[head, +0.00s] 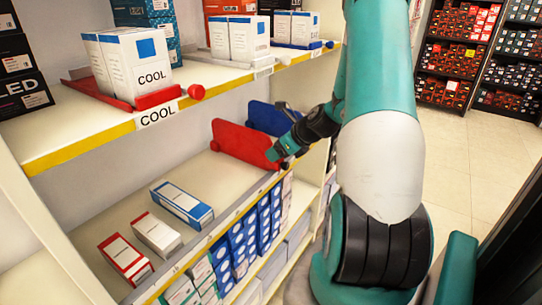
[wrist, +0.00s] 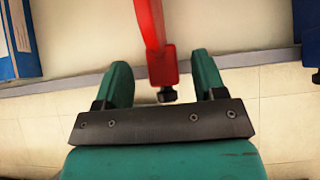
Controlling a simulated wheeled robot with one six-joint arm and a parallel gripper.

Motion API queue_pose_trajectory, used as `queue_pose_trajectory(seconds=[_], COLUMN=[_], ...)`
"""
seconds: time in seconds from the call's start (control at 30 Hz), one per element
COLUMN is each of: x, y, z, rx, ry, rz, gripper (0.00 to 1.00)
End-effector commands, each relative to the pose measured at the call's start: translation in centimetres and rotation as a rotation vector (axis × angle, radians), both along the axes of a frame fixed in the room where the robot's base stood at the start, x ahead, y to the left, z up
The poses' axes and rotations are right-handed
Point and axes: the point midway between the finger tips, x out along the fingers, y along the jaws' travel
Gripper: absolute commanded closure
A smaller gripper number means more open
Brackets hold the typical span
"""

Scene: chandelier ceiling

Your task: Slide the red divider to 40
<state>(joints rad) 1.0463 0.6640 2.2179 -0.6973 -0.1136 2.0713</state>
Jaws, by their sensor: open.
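The red divider (head: 238,143) stands upright on the lower shelf, towards its right part. In the wrist view the red divider (wrist: 150,25) runs down to a red end block with a black knob. My gripper (head: 286,148) is at the front end of this divider. In the wrist view my gripper (wrist: 161,62) is open, with one green finger on each side of the divider's end and gaps on both sides. A grey rail (head: 213,230) runs along the shelf front. No 40 mark can be read on it.
A blue divider (head: 262,117) stands just beyond the red one. A blue-and-white box (head: 182,204), a white box (head: 157,234) and a red-and-white box (head: 125,259) lie to the left on the same shelf. Bare shelf lies between them and the red divider. The upper shelf (head: 95,131) hangs above.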

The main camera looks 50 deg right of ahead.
Motion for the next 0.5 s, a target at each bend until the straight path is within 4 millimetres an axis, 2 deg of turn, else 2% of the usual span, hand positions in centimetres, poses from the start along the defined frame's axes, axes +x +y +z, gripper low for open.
queue_pose_trajectory(seconds=[0.2,0.5], x=[2.3,3.0], y=[0.2,0.2], z=[-2.3,-3.0], rx=[0.0,-0.001], ry=[0.001,0.0], rz=[0.001,-0.001], gripper=[0.36,0.36])
